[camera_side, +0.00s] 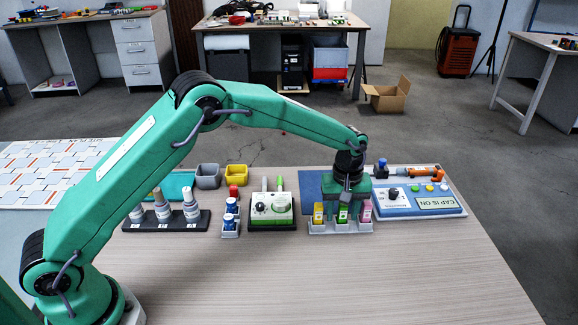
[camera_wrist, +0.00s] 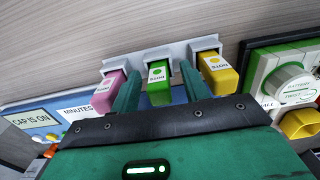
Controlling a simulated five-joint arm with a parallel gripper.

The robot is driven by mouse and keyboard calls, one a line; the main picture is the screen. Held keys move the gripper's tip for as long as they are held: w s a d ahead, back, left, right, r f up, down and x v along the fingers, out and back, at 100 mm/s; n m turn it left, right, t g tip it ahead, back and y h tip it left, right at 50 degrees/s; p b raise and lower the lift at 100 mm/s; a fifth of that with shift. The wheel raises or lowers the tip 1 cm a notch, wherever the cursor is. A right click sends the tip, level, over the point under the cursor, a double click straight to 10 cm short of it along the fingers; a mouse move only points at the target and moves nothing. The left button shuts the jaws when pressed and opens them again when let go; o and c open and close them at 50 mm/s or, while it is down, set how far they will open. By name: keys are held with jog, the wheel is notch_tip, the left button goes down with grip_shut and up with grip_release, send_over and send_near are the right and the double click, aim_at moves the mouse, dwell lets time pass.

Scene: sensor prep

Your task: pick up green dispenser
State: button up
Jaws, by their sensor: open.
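The green dispenser (camera_side: 342,214) stands in the middle slot of a light rack (camera_side: 340,229), between a yellow dispenser (camera_side: 318,213) and a pink dispenser (camera_side: 367,211). My gripper (camera_side: 344,197) is just above and behind the green dispenser. In the wrist view, the green dispenser (camera_wrist: 158,88) shows between the two fingers of my gripper (camera_wrist: 160,74), one finger on each side of it. The pink dispenser (camera_wrist: 110,92) lies beyond the left finger and the yellow dispenser (camera_wrist: 217,72) beyond the right one. Whether a finger touches any dispenser cannot be told.
A blue-and-white panel (camera_side: 415,204) sits right of the rack. Left of it are a green-and-white device (camera_side: 270,209), a small rack of blue and red-topped bottles (camera_side: 230,218), and a dark tray (camera_side: 165,221) with grey-white bottles. The table front (camera_side: 350,280) is clear.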

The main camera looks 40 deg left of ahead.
grip_shut()
jog(key=shift+r, duration=0.1)
jog(key=shift+r, duration=0.35)
notch_tip(320, 180, up, 3)
jog(key=shift+r, duration=0.1)
jog(key=s+d+r, duration=0.7)
jog(key=s+d, duration=0.1)
jog(key=shift+s, duration=0.3)
dwell(0.4)
